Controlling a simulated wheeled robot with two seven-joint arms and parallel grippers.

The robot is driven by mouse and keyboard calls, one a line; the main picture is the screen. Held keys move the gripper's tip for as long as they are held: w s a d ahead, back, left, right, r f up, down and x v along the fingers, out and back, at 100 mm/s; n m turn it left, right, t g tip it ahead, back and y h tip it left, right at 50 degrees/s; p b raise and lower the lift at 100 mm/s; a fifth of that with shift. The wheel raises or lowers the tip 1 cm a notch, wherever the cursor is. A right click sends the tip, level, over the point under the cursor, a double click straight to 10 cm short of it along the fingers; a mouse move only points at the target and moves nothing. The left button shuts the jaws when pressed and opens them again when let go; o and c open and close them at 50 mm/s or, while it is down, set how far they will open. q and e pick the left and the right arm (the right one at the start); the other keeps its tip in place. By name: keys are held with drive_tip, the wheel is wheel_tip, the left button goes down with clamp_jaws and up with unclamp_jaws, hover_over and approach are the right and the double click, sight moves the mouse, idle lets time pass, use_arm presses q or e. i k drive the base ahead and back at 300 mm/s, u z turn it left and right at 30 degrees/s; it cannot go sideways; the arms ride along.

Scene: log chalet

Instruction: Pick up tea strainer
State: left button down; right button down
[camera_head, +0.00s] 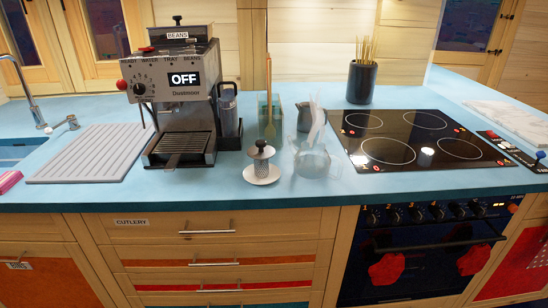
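Neither of my grippers is in view.
The coffee machine (178,90) stands at left, beside a ribbed drying board (92,152). A clear glass vessel (312,163) is close right of the saucer, with a grey jug (304,116) behind. The black hob (425,139) is further right. Counter front near the saucer is clear.

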sight(261, 153)
drive_tip(key=u, duration=0.5)
drive_tip(key=k, duration=0.6)
drive_tip(key=u, duration=1.1)
drive_tip(key=i, duration=1.05)
drive_tip(key=z, duration=0.8)
drive_tip(key=i, duration=0.65)
drive_tip(key=z, duration=0.6)
